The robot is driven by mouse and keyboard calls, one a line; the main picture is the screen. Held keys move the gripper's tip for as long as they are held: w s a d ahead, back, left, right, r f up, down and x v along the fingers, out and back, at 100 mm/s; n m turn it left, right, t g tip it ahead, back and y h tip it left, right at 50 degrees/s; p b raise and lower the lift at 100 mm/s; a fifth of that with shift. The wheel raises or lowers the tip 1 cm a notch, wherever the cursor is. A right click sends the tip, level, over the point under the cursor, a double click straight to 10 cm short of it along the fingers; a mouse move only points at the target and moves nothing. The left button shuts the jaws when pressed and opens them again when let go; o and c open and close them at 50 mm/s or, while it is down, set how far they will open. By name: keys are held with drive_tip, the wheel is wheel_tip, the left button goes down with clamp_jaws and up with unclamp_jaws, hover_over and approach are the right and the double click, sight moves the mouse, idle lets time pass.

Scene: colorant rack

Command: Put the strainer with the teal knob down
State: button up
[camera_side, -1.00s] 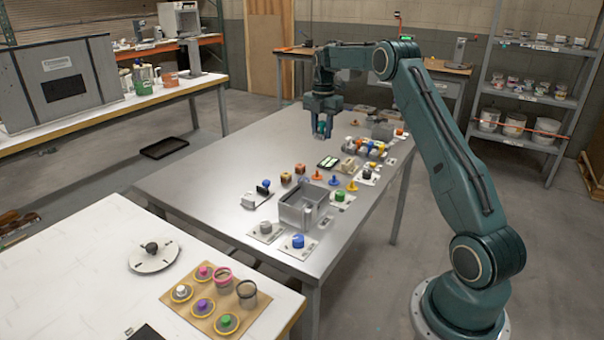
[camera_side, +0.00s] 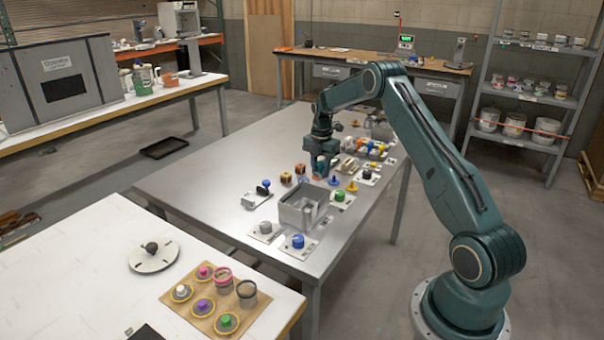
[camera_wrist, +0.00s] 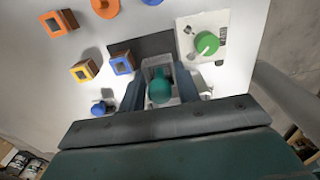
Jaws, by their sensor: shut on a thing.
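My gripper (camera_side: 321,172) is low over the middle of the steel table, just behind the grey open box (camera_side: 285,214). In the wrist view its jaws (camera_wrist: 160,97) are shut around a teal knob (camera_wrist: 161,88). A pale, clear-looking body shows around and beyond the knob; I cannot tell how much of it is the strainer. The strainer's lower edge is hidden, so I cannot tell whether it touches the table.
Small cubes (camera_side: 285,178) and a blue-knobbed piece (camera_side: 263,187) are left of my gripper. A green knob on a white plate (camera_side: 340,197) is to the right. More coloured knobs stand behind. The table's left part (camera_side: 200,185) is clear.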

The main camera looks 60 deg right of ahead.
sight(321, 161)
drive_tip(key=shift+f, duration=1.1)
drive_tip(key=shift+f, duration=2.1)
drive_tip(key=shift+f, duration=0.15)
drive_tip(key=o, duration=1)
drive_tip(key=shift+c, duration=0.2)
wheel_tip(321, 161, up, 12)
drive_tip(key=shift+r, duration=0.15)
